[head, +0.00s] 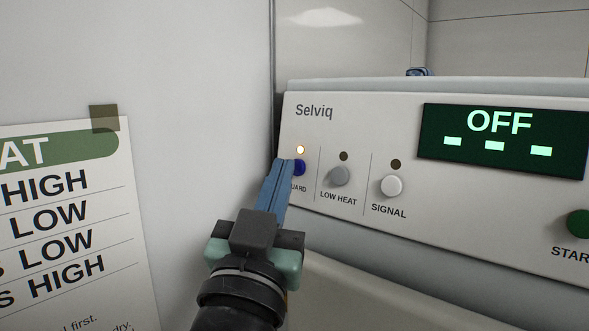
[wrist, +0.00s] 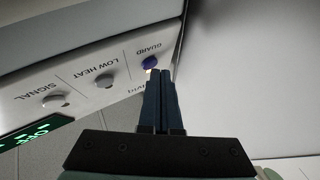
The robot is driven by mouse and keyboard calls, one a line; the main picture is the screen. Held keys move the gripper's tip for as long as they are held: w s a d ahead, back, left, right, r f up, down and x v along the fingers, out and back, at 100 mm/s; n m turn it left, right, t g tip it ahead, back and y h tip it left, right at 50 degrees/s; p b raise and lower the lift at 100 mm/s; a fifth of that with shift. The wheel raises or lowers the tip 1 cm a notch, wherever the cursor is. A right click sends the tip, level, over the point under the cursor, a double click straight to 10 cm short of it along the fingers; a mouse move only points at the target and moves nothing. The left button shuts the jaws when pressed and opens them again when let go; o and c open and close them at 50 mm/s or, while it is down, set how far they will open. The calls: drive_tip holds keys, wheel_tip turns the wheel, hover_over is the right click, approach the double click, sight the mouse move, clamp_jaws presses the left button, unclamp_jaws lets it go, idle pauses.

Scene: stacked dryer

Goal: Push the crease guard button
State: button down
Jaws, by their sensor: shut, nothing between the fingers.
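The crease guard button (head: 300,168) is a blue round button at the left end of the dryer panel, with its label partly hidden and only "UARD" showing. The small lamp (head: 300,150) above it glows orange-white. My gripper (head: 291,161) is shut and empty, its blue fingertips overlapping the left part of the button in the head view. In the wrist view the fingertips (wrist: 158,71) lie just beside the blue button (wrist: 150,62), whose label reads "GUARD". I cannot tell whether the tips touch it.
The grey LOW HEAT button (head: 340,175) and white SIGNAL button (head: 391,186) sit to the right, their lamps dark. The display (head: 503,140) reads OFF. A green start button (head: 579,223) is at the far right. A wall with a paper chart (head: 70,230) stands close on the left.

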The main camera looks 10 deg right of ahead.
drive_tip(key=shift+s+a, duration=0.2)
drive_tip(key=s+a+r+b, duration=0.1)
drive_tip(key=s+a, duration=0.3)
idle(0.6)
drive_tip(key=shift+s, duration=0.1)
drive_tip(key=s+d+r+n+t+y+b, duration=0.1)
drive_tip(key=s+r+n+t+y+b, duration=0.2)
drive_tip(key=s, duration=0.6)
drive_tip(key=n+t+y+b, duration=0.1)
drive_tip(key=t+y+b, duration=0.1)
drive_tip(key=y, duration=0.1)
drive_tip(key=shift+s+d+r+y+b, duration=0.15)
drive_tip(key=shift+s+d+y+b, duration=0.05)
drive_tip(key=shift+d+y+b, duration=0.2)
idle(0.5)
